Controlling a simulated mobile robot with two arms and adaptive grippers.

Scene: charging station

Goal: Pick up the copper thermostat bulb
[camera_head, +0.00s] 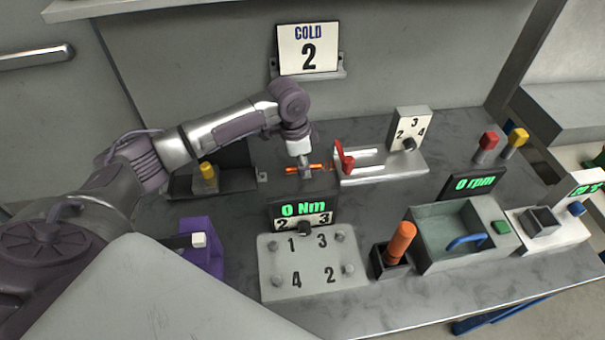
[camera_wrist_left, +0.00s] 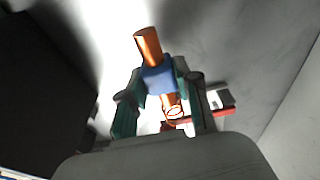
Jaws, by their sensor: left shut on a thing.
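The copper thermostat bulb (camera_head: 292,169) is an orange-copper rod lying roughly crosswise at the back of the bench, left of the red lever. In the left wrist view the bulb (camera_wrist_left: 148,44) shows copper ends on both sides of a blue middle part (camera_wrist_left: 158,80). My left gripper (camera_head: 304,169) points down over the rod and is shut on it; in the wrist view its green fingers (camera_wrist_left: 159,78) sit on either side of the blue part. I cannot tell whether the bulb touches anything below. My right gripper is not in view.
A red lever (camera_head: 344,157) on a grey fixture stands just right of the bulb. A grey bin (camera_head: 424,217) with a blue handle is to the right. A "COLD 2" sign (camera_head: 309,48) is behind.

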